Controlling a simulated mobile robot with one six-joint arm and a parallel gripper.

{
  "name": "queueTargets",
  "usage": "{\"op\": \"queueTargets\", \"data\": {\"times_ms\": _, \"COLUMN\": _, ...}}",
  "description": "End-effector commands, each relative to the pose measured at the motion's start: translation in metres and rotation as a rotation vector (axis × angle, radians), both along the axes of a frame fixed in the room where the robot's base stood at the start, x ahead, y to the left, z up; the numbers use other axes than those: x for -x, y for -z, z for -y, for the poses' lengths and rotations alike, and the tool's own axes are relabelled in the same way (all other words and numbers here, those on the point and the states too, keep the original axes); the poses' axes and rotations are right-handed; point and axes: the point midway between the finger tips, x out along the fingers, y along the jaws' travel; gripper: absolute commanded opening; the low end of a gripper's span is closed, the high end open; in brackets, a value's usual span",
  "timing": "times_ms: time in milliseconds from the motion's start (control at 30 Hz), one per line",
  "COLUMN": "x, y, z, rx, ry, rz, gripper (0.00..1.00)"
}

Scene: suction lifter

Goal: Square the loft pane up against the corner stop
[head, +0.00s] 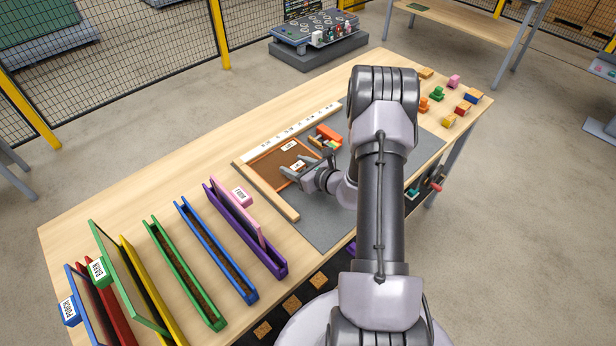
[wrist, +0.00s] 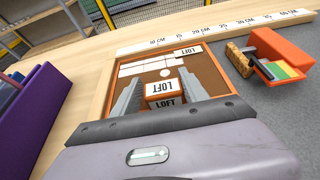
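The loft pane (head: 268,170) is a brown panel in an orange frame, lying flat on the grey mat. It also shows in the wrist view (wrist: 217,80), with a white block tab marked LOFT (wrist: 165,90) standing on it. The corner stop is formed by a white-marked scale rail (head: 290,132) along the back and a wooden strip (head: 272,194) at the left. The pane lies close to both; I cannot tell whether it touches. My gripper (head: 299,168) is open over the pane, its fingers (wrist: 164,95) apart on either side of the tab. Its near edge is hidden by my gripper.
An orange holder with coloured pieces (head: 326,138) stands on the mat right of the pane. Slotted coloured racks (head: 215,250) stand at the left, some with panes. Several small coloured blocks (head: 455,100) lie at the far right. The mat right of the holder is partly hidden by my arm.

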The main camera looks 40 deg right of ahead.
Motion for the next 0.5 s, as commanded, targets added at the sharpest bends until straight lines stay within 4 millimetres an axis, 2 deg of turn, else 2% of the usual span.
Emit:
{"op": "queueTargets", "data": {"times_ms": 33, "x": 0.000, "y": 0.000, "z": -0.001, "rx": 0.000, "ry": -0.001, "rz": 0.000, "gripper": 0.61}}
{"op": "queueTargets", "data": {"times_ms": 100, "x": 0.000, "y": 0.000, "z": 0.000, "rx": 0.001, "ry": 0.000, "rz": 0.000, "gripper": 0.71}}
{"op": "queueTargets", "data": {"times_ms": 367, "x": 0.000, "y": 0.000, "z": 0.001, "rx": 0.001, "ry": 0.002, "rz": -0.001, "gripper": 0.71}}
{"op": "queueTargets", "data": {"times_ms": 500, "x": 0.010, "y": -0.005, "z": 0.002, "rx": 0.000, "ry": 0.003, "rz": -0.001, "gripper": 0.71}}
